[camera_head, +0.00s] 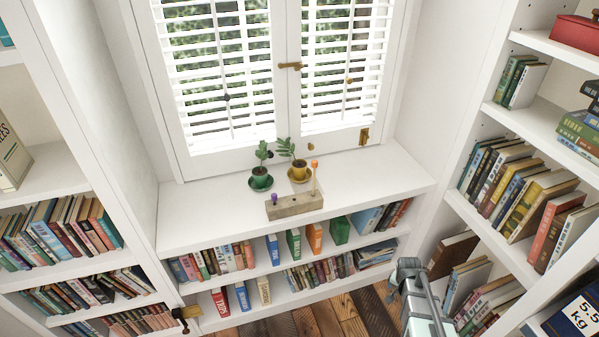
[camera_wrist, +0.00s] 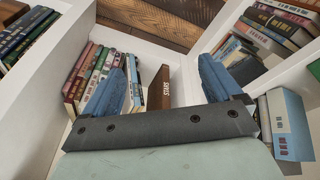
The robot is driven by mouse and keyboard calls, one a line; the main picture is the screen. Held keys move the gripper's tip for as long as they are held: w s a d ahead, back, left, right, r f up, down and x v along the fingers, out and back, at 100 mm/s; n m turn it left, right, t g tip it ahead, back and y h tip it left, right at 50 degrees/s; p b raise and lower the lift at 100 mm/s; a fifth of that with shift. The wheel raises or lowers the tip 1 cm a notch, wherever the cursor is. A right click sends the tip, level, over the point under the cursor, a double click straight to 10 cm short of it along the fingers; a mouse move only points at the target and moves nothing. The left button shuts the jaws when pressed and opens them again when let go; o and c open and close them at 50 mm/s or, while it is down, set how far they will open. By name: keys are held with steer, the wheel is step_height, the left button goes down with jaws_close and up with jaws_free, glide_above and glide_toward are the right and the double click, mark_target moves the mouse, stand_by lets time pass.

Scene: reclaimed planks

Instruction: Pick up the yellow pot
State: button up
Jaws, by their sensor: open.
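The yellow pot (camera_head: 299,174) stands upright on the white window ledge (camera_head: 205,212), on a yellow saucer, with a leafy green plant in it. A similar green pot (camera_head: 261,182) with a plant stands just to its left. My gripper (camera_wrist: 163,78) shows in the wrist view with its two blue fingers wide apart and nothing held between them. In the head view my arm is at the lower right, well apart from the pots and in front of the ledge. The wrist view shows neither pot.
A wooden block (camera_head: 295,206) with an upright orange-topped peg and a purple knob sits in front of the pots. Shuttered windows (camera_head: 220,75) rise behind. Bookshelves (camera_head: 519,235) flank both sides, and book rows fill shelves below. The ledge is clear left and right.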

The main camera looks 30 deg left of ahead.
steer(key=w+a+r+m+t+y, duration=0.1)
steer(key=w+a+r+t, duration=0.3)
steer(key=w+a+r, duration=0.85)
steer(key=w+a+r+m+t+y, duration=0.1)
steer(key=w+a+r+t+y, duration=0.15)
steer(key=w+a+r, duration=1.05)
steer(key=s+a+r+t, duration=0.1)
steer(key=a+r, duration=0.5)
steer(key=r, duration=0.3)
steer(key=s+a+r+t, duration=0.1)
steer(key=a+r, duration=0.6)
steer(key=r, duration=0.3)
steer(key=n+g+h, duration=0.2)
steer(key=n+g, duration=0.2)
steer(key=g, duration=0.2)
glide_above(300, 165)
steer(key=s, duration=0.2)
steer(key=f, duration=1.6)
steer(key=shift+s+d+f, duration=0.1)
steer(key=shift+d, duration=0.15)
steer(key=shift+s+x, duration=0.2)
steer(key=shift+x, duration=1.1)
steer(key=shift+s+x, duration=0.15)
steer(key=shift+x, duration=1.15)
steer(key=shift+a+f, duration=0.1)
steer(key=shift+f, duration=0.05)
